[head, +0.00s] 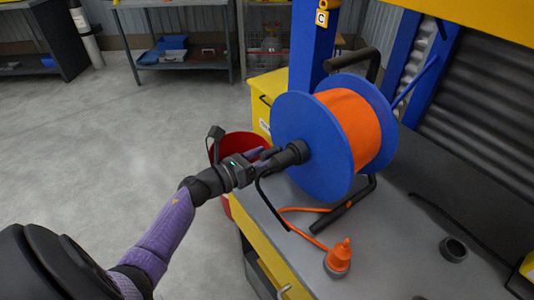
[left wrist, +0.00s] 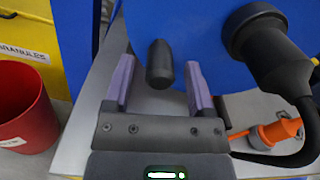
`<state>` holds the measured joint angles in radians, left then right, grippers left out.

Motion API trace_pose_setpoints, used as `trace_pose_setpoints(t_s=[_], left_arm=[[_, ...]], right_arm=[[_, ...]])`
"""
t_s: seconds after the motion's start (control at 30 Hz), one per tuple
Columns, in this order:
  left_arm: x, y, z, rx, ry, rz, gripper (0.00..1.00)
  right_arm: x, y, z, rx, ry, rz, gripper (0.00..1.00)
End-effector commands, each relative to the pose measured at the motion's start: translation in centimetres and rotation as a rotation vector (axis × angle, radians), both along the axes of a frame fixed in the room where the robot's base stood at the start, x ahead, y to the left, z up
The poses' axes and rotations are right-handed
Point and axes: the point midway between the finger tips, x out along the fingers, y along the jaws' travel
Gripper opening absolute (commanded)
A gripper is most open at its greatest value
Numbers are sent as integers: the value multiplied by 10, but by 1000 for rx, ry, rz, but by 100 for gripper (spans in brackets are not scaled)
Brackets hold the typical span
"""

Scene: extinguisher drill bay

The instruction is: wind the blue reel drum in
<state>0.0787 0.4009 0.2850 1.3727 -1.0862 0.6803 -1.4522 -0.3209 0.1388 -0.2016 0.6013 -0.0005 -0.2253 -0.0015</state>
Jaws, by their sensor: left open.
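The blue reel drum (head: 292,128), wound with orange cable (head: 357,130), stands upright in a black frame on the grey bench. Its blue flange (left wrist: 190,30) fills the top of the left wrist view. A black hub (left wrist: 262,35) sticks out of the flange, with a thick dark piece curving down from it. A short black knob (left wrist: 160,58) stands out left of the hub. My left gripper (head: 264,155) is open in front of the flange. Its purple fingers (left wrist: 160,80) lie either side of the knob, with gaps on both sides. My right gripper is not in view.
An orange plug (head: 338,258) lies on the bench (head: 385,245) below the drum, its cable leading to the reel. A black ring (head: 454,249) sits further right. A red bin (head: 232,147) and a yellow cabinet stand behind my gripper. A blue post rises behind the drum.

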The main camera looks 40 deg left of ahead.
Motion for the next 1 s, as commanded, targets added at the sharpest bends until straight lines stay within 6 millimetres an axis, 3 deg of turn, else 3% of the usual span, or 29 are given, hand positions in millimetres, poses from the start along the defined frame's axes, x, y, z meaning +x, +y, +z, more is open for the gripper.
trace_pose_setpoints(t_s=[0.13,0.4,0.73,1.0], left_arm=[[12,-4,0,1,0,0,71],[13,-4,1,2,0,1,68],[13,-4,1,3,-1,1,0],[13,-4,1,3,0,1,0]], right_arm=[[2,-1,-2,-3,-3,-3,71],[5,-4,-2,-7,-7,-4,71],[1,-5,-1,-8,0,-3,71],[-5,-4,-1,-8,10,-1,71]])
